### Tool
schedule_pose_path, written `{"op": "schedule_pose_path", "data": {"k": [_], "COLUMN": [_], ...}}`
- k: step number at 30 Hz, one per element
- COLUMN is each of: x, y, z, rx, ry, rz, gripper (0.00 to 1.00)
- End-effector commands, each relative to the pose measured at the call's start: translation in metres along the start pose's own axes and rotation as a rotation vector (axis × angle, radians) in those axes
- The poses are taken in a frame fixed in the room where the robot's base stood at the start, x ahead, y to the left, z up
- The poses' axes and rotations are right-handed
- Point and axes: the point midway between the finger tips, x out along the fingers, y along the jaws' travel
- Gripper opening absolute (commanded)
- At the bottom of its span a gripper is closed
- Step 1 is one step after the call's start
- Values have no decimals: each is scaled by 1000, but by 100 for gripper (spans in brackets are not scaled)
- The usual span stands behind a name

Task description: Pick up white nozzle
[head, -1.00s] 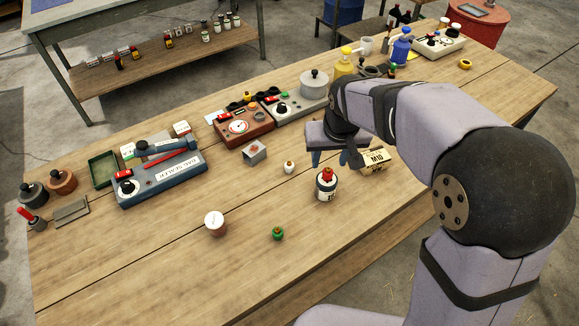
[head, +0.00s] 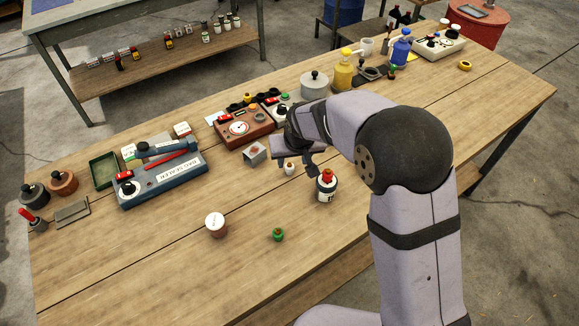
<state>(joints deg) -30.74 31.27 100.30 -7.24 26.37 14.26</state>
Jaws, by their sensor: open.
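A small white nozzle-like piece with a brownish top (head: 289,169) stands upright on the wooden table, near the middle. My gripper (head: 297,166) is open. Its dark fingertips show just above and around the white piece in the picture, one to each side. I cannot tell how high above the table the fingers are, or whether they touch it. The gripper's body hides part of the area behind it.
A white bottle with a red top (head: 326,186) stands close to the right of my gripper.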

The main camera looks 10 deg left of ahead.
Motion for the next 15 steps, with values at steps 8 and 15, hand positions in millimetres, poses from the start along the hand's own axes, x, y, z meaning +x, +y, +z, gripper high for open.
{"op": "schedule_pose_path", "data": {"k": [8, 15], "x": [6, 24], "y": [0, -5], "z": [-1, -4], "rx": [1, -1], "ry": [-1, -2], "rz": [0, 0], "gripper": [44, 44]}}
